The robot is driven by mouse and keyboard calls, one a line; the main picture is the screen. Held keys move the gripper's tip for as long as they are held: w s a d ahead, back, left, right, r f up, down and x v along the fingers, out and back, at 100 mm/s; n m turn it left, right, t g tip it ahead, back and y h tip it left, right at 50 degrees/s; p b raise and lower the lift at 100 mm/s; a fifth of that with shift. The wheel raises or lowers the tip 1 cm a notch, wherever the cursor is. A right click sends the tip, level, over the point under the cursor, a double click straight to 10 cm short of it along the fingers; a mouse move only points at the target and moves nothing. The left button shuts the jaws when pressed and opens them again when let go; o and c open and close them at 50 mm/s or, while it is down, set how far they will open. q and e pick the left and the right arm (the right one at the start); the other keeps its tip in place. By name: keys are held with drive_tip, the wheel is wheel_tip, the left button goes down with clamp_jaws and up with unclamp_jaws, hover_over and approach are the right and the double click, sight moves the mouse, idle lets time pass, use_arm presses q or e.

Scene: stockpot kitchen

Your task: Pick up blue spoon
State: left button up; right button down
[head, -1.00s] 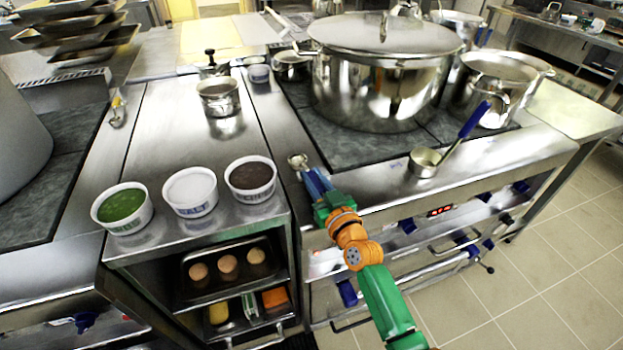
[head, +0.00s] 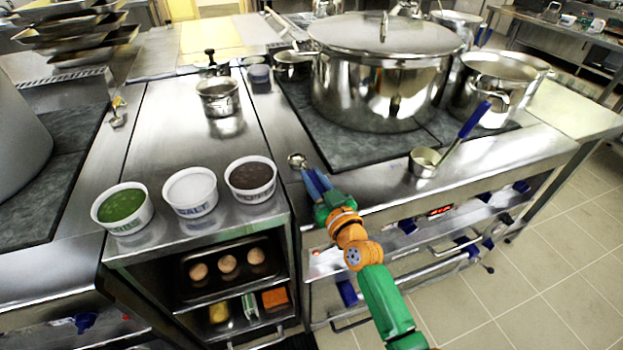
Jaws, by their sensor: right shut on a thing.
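My right gripper (head: 316,183) reaches in from the bottom and is shut at the front edge of the counter, left of the stove plate. The blue spoon shows as a small round metal bowl (head: 297,160) just beyond the fingertips. Its blue handle is largely hidden by the blue-looking fingers, and I cannot tell clearly where handle and fingers part. I cannot tell whether the spoon touches the counter. My left gripper is not in view.
A metal ladle (head: 424,162) with a blue handle stands on the stove's front right. A large lidded stockpot (head: 385,85) stands behind. Green, salt and dark-filled tubs (head: 251,178) stand on the left counter. A small pot (head: 218,97) stands further back.

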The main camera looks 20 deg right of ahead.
sight(314, 181)
idle(0.4)
drive_tip(key=r, duration=0.1)
drive_tip(key=r+p, duration=0.1)
drive_tip(key=r, duration=0.2)
drive_tip(key=shift+s+a+r+p, duration=0.1)
drive_tip(key=shift+s+r+p, duration=0.1)
drive_tip(key=shift+s+p, duration=0.15)
drive_tip(key=s+a+r+p, duration=0.1)
drive_tip(key=s+r, duration=0.3)
drive_tip(key=s, duration=0.2)
drive_tip(key=s+a+r+p, duration=0.1)
drive_tip(key=s+r+p, duration=0.1)
drive_tip(key=s+r, duration=0.2)
drive_tip(key=s, duration=0.3)
drive_tip(key=shift+r, duration=0.25)
drive_tip(key=shift+a, duration=0.1)
